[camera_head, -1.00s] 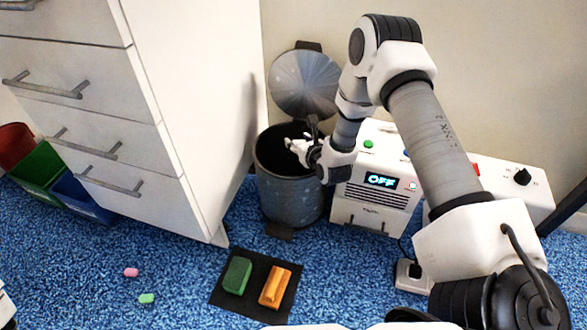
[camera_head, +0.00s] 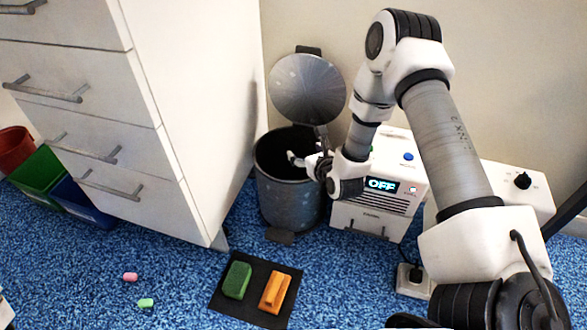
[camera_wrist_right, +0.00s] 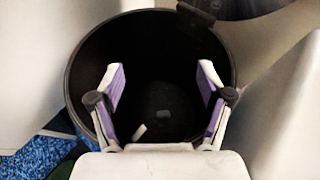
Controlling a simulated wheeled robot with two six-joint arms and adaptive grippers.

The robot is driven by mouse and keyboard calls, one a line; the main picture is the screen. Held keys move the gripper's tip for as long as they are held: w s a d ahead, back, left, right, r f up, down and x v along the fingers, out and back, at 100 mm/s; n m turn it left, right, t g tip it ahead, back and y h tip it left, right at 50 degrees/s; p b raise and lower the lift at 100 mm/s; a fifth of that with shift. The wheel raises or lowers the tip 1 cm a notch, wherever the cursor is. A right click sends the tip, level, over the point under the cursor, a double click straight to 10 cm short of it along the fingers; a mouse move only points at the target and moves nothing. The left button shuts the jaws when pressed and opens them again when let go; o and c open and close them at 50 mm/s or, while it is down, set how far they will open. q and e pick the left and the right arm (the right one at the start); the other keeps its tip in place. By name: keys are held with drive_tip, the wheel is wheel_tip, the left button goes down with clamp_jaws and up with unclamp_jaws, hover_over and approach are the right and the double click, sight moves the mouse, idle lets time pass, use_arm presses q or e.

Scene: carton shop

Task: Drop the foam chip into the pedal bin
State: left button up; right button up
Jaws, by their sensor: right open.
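The pedal bin (camera_head: 290,200) is a dark grey speckled cylinder with its round lid (camera_head: 308,88) raised. My right gripper (camera_head: 300,160) is over the bin's mouth. In the right wrist view the gripper (camera_wrist_right: 160,80) is open, its purple-padded fingers apart with nothing between the tips. Inside the bin (camera_wrist_right: 82,70), a small pale chip (camera_wrist_right: 139,132) and a dim greyish piece (camera_wrist_right: 163,113) show below the fingers; I cannot tell which is the task's foam chip. A pink chip (camera_head: 130,277) and a light green chip (camera_head: 145,303) lie on the blue carpet.
A white drawer cabinet (camera_head: 170,110) stands left of the bin. A white box with an OFF display (camera_head: 375,212) stands right of it. A black mat (camera_head: 250,305) bears a green block (camera_head: 237,281) and an orange block (camera_head: 275,292). Coloured bins (camera_head: 82,200) stand far left.

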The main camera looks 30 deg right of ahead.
drive_tip(key=v, duration=0.7)
